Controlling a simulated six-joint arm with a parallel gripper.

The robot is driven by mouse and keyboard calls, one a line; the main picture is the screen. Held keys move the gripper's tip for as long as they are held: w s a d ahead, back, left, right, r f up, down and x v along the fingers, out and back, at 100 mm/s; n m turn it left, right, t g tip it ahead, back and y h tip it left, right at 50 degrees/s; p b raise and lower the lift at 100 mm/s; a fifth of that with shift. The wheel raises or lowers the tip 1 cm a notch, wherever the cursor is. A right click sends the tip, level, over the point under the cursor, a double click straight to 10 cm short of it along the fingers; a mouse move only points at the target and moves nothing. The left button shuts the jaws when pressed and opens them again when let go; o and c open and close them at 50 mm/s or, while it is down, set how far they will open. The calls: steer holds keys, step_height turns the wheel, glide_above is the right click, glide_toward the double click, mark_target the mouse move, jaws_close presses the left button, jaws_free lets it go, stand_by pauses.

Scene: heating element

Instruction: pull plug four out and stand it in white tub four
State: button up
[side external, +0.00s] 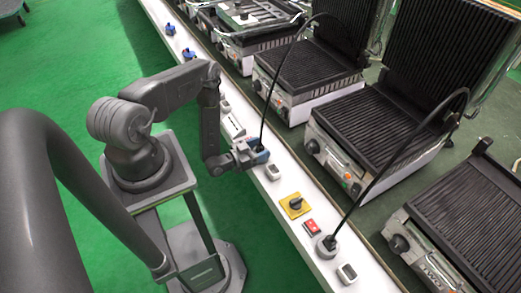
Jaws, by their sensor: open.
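A plug (260,150) with a black cord sits at the white rail, right at my gripper (252,152). No number can be read on it, so I cannot tell for sure that it is plug four. My gripper is open, with its fingers at the plug; whether they are around or just beside it is too small to tell. The fingers hide much of the plug. A small white tub (273,172) with a dark inside stands on the rail just in front and to the right of the gripper. Its number is not readable.
A grey plug (327,246) with a cord and another small tub (347,273) are nearer on the rail. Contact grills (300,75) line the right side.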

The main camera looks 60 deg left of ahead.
mark_target(261, 145)
steer(key=shift+w, duration=0.3)
steer(key=shift+c, duration=0.5)
steer(key=c, duration=0.9)
step_height(261, 145, up, 10)
steer(key=shift+r, duration=0.1)
steer(key=shift+d, duration=0.1)
